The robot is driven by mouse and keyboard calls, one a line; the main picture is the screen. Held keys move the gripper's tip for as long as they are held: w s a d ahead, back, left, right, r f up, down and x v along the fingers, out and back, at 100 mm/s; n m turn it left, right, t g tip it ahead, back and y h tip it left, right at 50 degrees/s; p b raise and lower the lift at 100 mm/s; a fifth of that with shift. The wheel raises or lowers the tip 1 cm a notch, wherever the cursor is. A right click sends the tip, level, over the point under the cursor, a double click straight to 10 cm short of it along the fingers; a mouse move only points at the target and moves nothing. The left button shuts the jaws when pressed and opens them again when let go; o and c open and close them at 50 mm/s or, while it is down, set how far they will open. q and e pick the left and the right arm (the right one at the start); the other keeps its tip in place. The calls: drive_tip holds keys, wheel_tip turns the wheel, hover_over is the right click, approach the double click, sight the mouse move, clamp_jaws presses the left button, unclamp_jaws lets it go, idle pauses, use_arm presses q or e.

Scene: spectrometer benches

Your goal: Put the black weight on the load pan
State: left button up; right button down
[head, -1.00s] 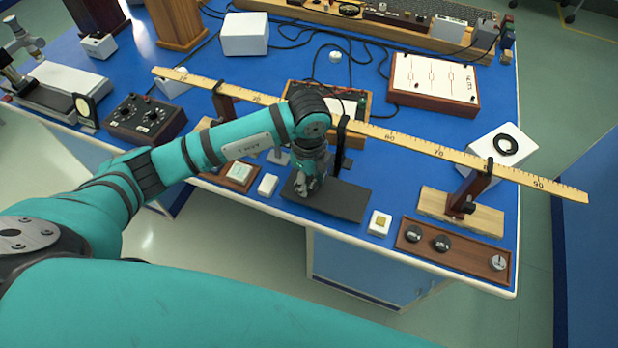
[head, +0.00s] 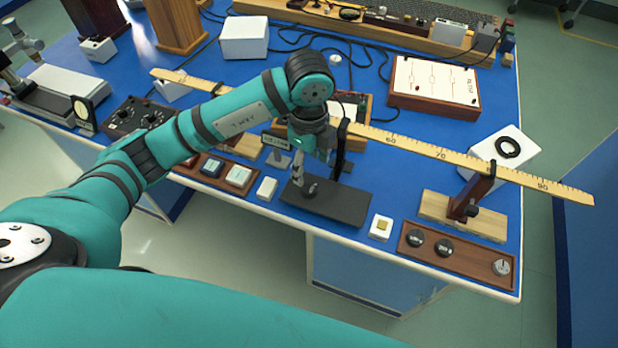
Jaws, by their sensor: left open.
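A small dark round piece (head: 313,190), which looks like the black weight, sits on a dark flat plate (head: 345,205) near the front edge of the bench. I take this plate to be the load pan, though it carries no readable label. My left gripper (head: 304,180) points down just above and beside the piece, its fingers open and apparently clear of it. The wrist hides part of the area behind. My right gripper is out of view.
A long yellow ruler beam (head: 430,150) crosses behind the plate, with a black upright (head: 341,150) close to my gripper. White blocks (head: 266,188) (head: 381,227) flank the plate. A wooden stand (head: 462,215) is at the right. Cables lie at the back.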

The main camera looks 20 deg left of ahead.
use_arm(q)
drive_tip(key=shift+r, duration=2.2)
